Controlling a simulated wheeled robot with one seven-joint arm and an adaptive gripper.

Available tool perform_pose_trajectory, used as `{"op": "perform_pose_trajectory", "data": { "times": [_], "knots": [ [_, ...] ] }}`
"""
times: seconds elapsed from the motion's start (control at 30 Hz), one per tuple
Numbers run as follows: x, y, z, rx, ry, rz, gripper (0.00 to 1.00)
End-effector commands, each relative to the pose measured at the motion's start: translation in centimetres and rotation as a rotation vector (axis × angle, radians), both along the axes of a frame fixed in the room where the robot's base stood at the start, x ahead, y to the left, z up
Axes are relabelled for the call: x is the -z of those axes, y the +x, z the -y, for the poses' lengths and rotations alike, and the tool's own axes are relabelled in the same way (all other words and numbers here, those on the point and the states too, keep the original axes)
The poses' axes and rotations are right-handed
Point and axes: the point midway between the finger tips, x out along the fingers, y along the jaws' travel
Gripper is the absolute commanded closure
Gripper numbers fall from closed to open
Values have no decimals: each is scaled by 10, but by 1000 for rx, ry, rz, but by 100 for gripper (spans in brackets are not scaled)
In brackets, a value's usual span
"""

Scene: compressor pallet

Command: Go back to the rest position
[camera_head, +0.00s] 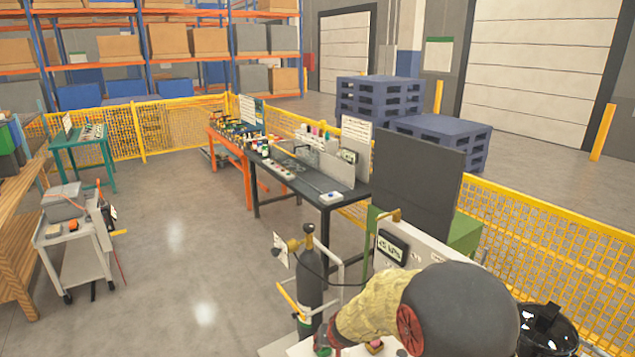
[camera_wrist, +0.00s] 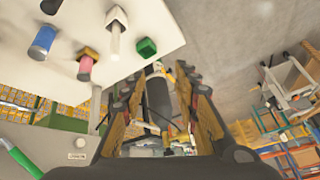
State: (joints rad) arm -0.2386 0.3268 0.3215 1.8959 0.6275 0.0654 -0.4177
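In the wrist view, my gripper (camera_wrist: 158,85) has its two fingers spread well apart. I see nothing held between them. A dark gas cylinder (camera_wrist: 158,98) shows through the gap, beyond the fingers. In the head view, my arm reaches in from the lower right over a white surface; its far end is cut off at the bottom edge, so the fingers cannot be made out there.
The gas cylinder (camera_head: 310,285) stands close to my arm on the left. A white unit with a dark display (camera_head: 391,248) stands behind the arm. In the tilted wrist view, a white surface (camera_wrist: 150,65) carries small coloured parts, including a green block (camera_wrist: 146,47). Open floor (camera_head: 190,240) lies left.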

Motion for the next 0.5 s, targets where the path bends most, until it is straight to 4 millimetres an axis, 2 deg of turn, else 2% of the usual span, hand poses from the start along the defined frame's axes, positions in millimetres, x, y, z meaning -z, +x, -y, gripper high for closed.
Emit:
{"op": "perform_pose_trajectory", "data": {
  "times": [0.03, 0.23, 0.5],
  "knots": [
    [-15, -24, 1, -17, 23, -43, 70],
    [-63, -123, 21, -50, 46, -220, 70],
    [-113, -243, 76, -40, -29, -346, 70]
  ]
}}
